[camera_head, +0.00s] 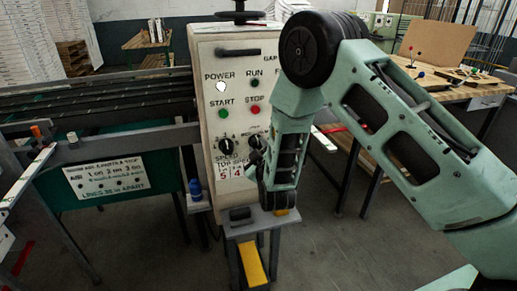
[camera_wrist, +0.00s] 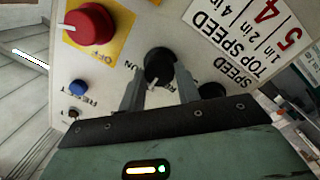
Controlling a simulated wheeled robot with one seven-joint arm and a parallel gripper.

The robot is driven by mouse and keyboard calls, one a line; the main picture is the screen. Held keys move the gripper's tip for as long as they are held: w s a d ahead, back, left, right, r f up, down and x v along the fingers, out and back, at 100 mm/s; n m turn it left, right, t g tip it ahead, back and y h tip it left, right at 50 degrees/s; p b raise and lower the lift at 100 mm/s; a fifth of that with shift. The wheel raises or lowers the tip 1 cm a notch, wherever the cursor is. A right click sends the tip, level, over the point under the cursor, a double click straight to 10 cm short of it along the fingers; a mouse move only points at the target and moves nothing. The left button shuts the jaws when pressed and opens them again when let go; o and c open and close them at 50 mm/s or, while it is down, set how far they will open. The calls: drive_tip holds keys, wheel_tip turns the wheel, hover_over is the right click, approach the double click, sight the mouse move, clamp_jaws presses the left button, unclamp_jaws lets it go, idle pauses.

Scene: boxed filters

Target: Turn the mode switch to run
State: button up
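A round black knob (camera_wrist: 159,65), which I take to be the mode switch, is on the cream control panel (camera_head: 207,98). In the wrist view, which is upside down, a short white mark shows on the knob's lower edge. My gripper (camera_wrist: 160,72) has one finger on each side of this knob, very close to its sides. I cannot tell whether the fingers touch it. In the head view my arm and gripper (camera_head: 270,190) hide most of the knob and its label.
The speed knob (camera_head: 226,143) is close beside; it also shows in the wrist view (camera_wrist: 211,90). A red knob on a yellow plate (camera_wrist: 90,24) and a blue button (camera_wrist: 78,88) are on the same panel. A small shelf (camera_head: 262,216) juts out below the panel.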

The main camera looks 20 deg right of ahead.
drive_tip(key=shift+m+b, duration=0.3)
drive_tip(key=shift+b, duration=0.05)
drive_tip(key=shift+f+m+b, duration=0.15)
drive_tip(key=shift+m+b, duration=0.65)
drive_tip(key=shift+b, duration=0.25)
drive_tip(key=m+b, duration=0.6)
drive_tip(key=shift+r+g+y, duration=0.2)
drive_tip(key=shift+g+y, duration=0.1)
drive_tip(key=shift+r+m, duration=0.1)
drive_tip(key=shift+m, duration=0.2)
drive_tip(key=o, duration=1)
